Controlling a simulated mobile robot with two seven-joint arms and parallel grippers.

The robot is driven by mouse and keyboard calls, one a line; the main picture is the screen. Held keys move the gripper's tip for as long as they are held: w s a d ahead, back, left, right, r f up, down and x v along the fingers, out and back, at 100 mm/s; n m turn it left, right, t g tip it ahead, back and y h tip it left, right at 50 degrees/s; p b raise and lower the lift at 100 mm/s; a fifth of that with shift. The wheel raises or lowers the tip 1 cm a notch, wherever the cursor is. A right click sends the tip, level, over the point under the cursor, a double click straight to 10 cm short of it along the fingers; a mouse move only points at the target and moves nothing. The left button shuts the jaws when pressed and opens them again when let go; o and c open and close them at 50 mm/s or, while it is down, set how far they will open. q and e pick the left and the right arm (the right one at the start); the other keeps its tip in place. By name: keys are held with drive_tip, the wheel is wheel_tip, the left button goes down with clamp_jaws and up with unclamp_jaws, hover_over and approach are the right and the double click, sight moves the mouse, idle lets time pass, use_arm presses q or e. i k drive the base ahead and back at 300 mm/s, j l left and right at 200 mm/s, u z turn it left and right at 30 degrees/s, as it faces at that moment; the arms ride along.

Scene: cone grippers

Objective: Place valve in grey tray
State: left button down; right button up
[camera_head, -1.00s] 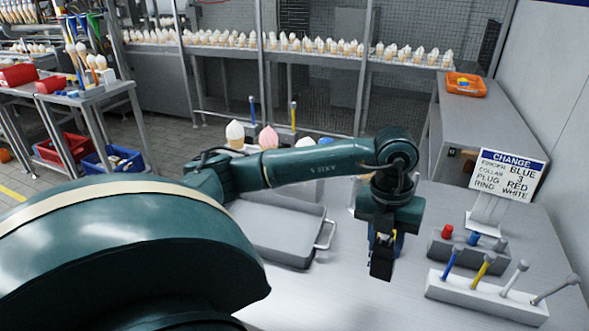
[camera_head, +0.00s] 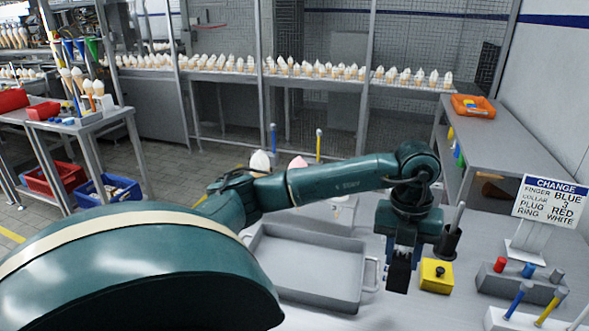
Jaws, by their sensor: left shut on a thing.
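The grey tray (camera_head: 305,268) lies on the worktop in the middle of the head view. It is shallow, looks empty in the part I see, and has a handle on its right side. My left gripper (camera_head: 398,276) points down just right of the tray's handle, outside the tray. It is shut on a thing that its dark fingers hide. I cannot make out the valve for certain in any part of the view. My left arm hides part of the tray's far side. My right gripper is not in view.
A yellow block with a black knob (camera_head: 436,277) stands just right of the gripper. Behind it is a dark cup (camera_head: 447,242) with a grey rod. A sign (camera_head: 549,200) and racks of coloured pegs (camera_head: 518,281) stand at right. An orange tray (camera_head: 473,106) is farther back.

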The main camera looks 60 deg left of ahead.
sight(304, 268)
drive_tip(key=k+j+z, duration=0.15)
drive_tip(key=j, duration=0.35)
drive_tip(key=k+j+z, duration=0.15)
drive_tip(key=k+j, duration=0.15)
drive_tip(key=j, duration=0.15)
drive_tip(key=k+j+z, duration=0.1)
drive_tip(key=k+j, duration=0.15)
drive_tip(key=j, duration=0.15)
